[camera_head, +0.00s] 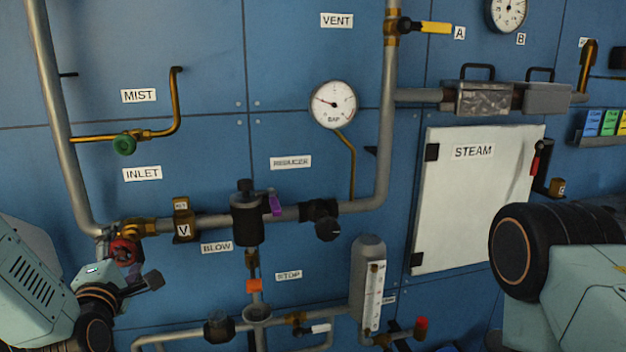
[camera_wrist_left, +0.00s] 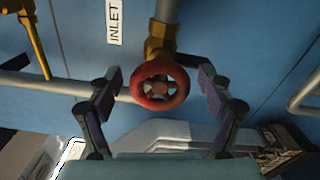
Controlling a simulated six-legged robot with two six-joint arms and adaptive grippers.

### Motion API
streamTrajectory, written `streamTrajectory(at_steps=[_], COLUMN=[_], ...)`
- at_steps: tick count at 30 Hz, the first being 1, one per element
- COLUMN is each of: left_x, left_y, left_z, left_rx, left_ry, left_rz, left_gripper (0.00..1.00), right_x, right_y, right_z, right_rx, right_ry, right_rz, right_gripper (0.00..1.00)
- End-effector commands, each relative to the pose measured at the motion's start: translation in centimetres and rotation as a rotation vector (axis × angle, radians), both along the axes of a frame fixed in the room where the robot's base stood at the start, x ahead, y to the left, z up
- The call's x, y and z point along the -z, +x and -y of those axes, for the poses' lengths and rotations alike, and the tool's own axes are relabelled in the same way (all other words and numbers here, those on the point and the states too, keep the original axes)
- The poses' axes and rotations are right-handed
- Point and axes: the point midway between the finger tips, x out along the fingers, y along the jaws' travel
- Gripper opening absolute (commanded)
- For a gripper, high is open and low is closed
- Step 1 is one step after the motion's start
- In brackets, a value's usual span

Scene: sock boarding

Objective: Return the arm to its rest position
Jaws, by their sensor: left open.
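My left gripper (camera_head: 138,274) is at the lower left of the head view, close to the red handwheel (camera_head: 124,251) of the inlet valve. In the left wrist view the red handwheel (camera_wrist_left: 160,85) sits between the two spread fingers of my left gripper (camera_wrist_left: 160,78), with a gap visible on each side. The gripper is open and holds nothing. My left arm (camera_head: 35,290) comes in from the left edge. My right arm (camera_head: 570,290) shows at the right edge; its gripper is out of view.
A blue panel carries grey pipes (camera_head: 385,120), a gauge (camera_head: 333,104), a green knob (camera_head: 124,145), and a purple lever (camera_head: 275,204). A white STEAM door (camera_head: 470,205) is at the right. A sight glass (camera_head: 374,295) stands low in the middle.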

Motion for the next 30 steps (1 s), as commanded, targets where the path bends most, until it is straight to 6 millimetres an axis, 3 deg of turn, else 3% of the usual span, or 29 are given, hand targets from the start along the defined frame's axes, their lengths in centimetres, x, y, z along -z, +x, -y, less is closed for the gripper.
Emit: streamTrajectory(at_steps=[9,30], left_x=[-0.2,0.1], left_y=[0.0,0.0], left_z=[0.0,-0.1], left_rx=[0.000,0.001], left_ry=[0.293,0.928], left_rz=[-0.071,-0.223], left_gripper=[0.80,0.80], right_x=[-3.0,-7.8], right_y=[0.0,0.0], right_z=[0.0,0.0], right_rx=[0.000,0.000], right_ry=[0.000,0.000], right_rz=[0.000,0.000], right_gripper=[0.00,0.00])
